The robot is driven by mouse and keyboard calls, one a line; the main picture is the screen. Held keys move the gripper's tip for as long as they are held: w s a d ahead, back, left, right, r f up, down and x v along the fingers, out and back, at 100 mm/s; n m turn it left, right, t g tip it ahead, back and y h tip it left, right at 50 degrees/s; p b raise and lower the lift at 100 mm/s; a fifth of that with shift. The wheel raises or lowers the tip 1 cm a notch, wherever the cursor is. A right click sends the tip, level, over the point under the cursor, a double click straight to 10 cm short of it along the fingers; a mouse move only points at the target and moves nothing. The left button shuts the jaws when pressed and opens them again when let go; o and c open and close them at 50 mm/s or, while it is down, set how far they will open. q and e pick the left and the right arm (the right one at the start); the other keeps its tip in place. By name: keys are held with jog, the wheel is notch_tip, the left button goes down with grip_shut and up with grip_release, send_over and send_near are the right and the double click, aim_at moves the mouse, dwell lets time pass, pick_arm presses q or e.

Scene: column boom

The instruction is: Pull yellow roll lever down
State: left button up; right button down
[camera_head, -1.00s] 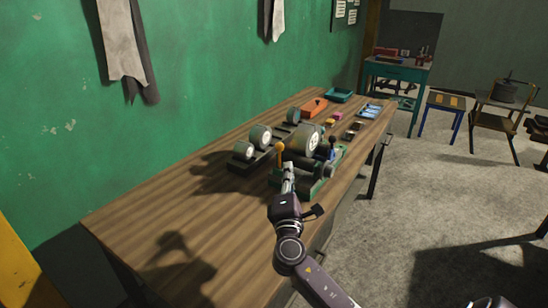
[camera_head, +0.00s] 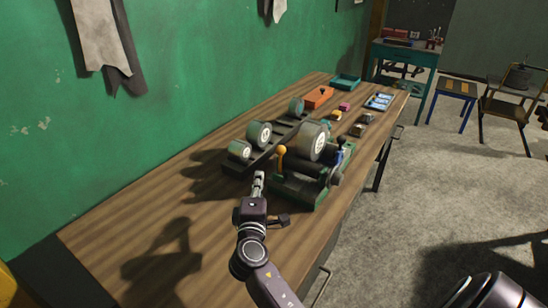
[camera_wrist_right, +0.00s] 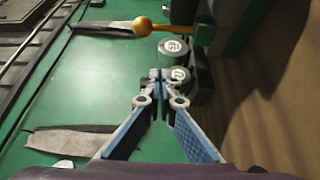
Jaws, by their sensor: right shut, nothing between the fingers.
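The yellow roll lever (camera_head: 281,157) stands about upright on the left end of a green machine (camera_head: 297,193) with a large grey roller (camera_head: 312,141). In the wrist view its round knob and shaft (camera_wrist_right: 146,27) show at the top, beyond my fingertips. My right gripper (camera_head: 259,177) is shut and empty. It is just left of the lever in the head view, apart from it. Its closed fingertips also show in the wrist view (camera_wrist_right: 160,80), below the knob in the picture. A blue-knobbed lever (camera_head: 340,146) stands on the machine's right side. My left gripper is not in view.
The machine stands on a wooden table (camera_head: 150,210) along a green wall. A dark rail with several small rollers (camera_head: 260,134) is behind it. An orange box (camera_head: 319,98), a teal tray (camera_head: 345,82) and small items lie farther back. The table's near left is clear.

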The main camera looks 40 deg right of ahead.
aim_at(280, 162)
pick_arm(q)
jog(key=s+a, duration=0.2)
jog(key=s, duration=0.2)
pick_arm(e)
jog(key=p+x, duration=0.2)
jog(key=x, duration=0.8)
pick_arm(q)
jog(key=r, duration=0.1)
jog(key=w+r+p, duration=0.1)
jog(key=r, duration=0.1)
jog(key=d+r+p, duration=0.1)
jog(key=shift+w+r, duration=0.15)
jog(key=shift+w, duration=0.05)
pick_arm(e)
jog(key=s+d, duration=0.2)
jog(key=s, duration=0.1)
jog(key=shift+s+d, duration=0.1)
jog(key=shift+s, duration=0.15)
